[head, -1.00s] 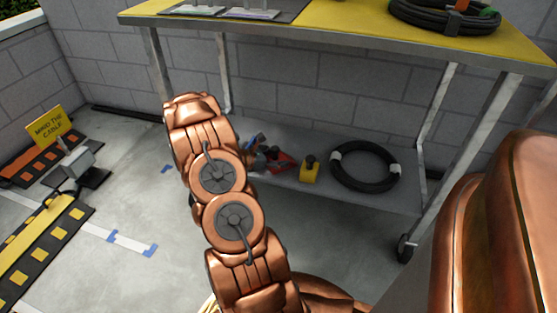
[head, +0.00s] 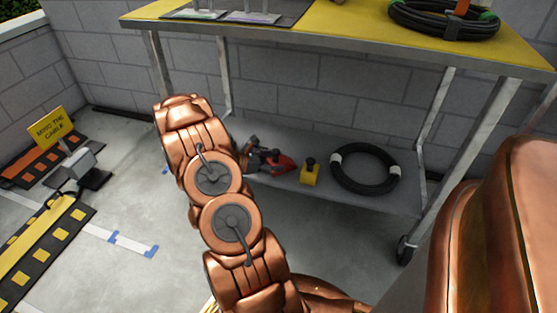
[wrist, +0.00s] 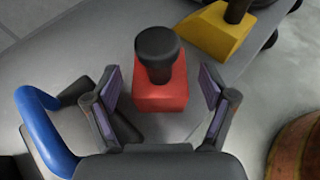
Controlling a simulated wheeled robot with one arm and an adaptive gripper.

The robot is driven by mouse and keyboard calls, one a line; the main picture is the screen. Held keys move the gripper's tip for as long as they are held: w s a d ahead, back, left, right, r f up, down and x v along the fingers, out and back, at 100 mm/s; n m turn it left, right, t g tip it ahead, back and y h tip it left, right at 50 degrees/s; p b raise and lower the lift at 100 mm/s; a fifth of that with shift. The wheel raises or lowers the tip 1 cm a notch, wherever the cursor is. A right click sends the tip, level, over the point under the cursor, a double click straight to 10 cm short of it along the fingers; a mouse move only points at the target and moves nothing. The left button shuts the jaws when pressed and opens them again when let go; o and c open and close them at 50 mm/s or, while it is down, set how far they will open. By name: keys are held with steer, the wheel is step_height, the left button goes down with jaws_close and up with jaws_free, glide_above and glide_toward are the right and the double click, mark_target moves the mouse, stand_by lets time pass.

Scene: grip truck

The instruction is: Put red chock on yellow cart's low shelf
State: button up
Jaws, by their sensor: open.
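The red chock (wrist: 160,95), a red block with a black knob on top, sits upright on the grey low shelf (wrist: 75,60). It also shows in the head view (head: 280,165), at the left part of the yellow cart's low shelf (head: 385,202). The cart has a yellow top (head: 340,28). My gripper (wrist: 160,84) is open, its two fingers on either side of the red chock, with gaps visible between fingers and block. In the head view my gripper (head: 257,158) is small, dark and partly hidden by my arm.
A yellow chock (head: 310,173) with a black knob stands right of the red one, then a black cable coil (head: 364,167). A blue curved handle (wrist: 42,120) lies close to the left finger. The yellow top overhangs the shelf; a leg (head: 425,195) stands at right.

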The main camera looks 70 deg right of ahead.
steer(key=p+v, duration=0.2)
steer(key=v, duration=0.7)
steer(key=shift+w+a+r, duration=0.1)
steer(key=shift+a+r, duration=0.05)
steer(key=shift+a, duration=0.05)
steer(key=s+a+r+m+t+y, duration=0.1)
steer(key=s+a+r+m+y, duration=0.15)
steer(key=a+r, duration=0.6)
steer(key=s+a+r+m+y, duration=0.15)
steer(key=a+r+m, duration=0.3)
steer(key=a, duration=0.75)
steer(key=s+a+r+m+t+y, duration=0.1)
steer(key=s+a+r+y, duration=0.1)
steer(key=a, duration=0.6)
steer(key=s+a+r+m+t+y, duration=0.1)
steer(key=s+a+r+y, duration=0.1)
steer(key=s+a, duration=0.3)
steer(key=s+a+r+m+t+y, duration=0.1)
steer(key=s+a, duration=0.3)
steer(key=a, duration=0.9)
steer(key=shift+a+r+t+y, duration=0.2)
steer(key=shift+r+t+y, duration=0.2)
steer(key=shift+r+y, duration=0.4)
steer(key=shift+p, duration=0.3)
